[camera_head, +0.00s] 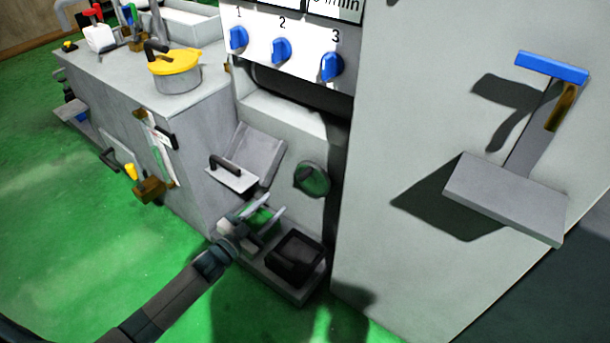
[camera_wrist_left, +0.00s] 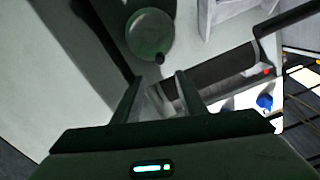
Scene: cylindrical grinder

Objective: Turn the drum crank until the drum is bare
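In the head view a dark rounded drum (camera_head: 300,88) lies in the recess under the knob panel, largely hidden. In the left wrist view a dark roller (camera_wrist_left: 215,75), likely this drum, has a black bar (camera_wrist_left: 287,18) near its right end. I cannot tell whether that bar is the crank. A round grey-green disc (camera_head: 312,180) sits on the machine front; in the wrist view it has a small dark knob at its edge. My left gripper (camera_head: 274,207) is below and left of the disc, fingers apart, with nothing seen between them. My right gripper is not visible.
Blue knobs (camera_head: 281,50) line the panel above. A tilted tray with a black-handled flap (camera_head: 232,178) is left of the disc. A black bin (camera_head: 295,257) stands low. A grey bracket with a blue bar (camera_head: 551,67) juts from the cabinet at right. Green floor is open at left.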

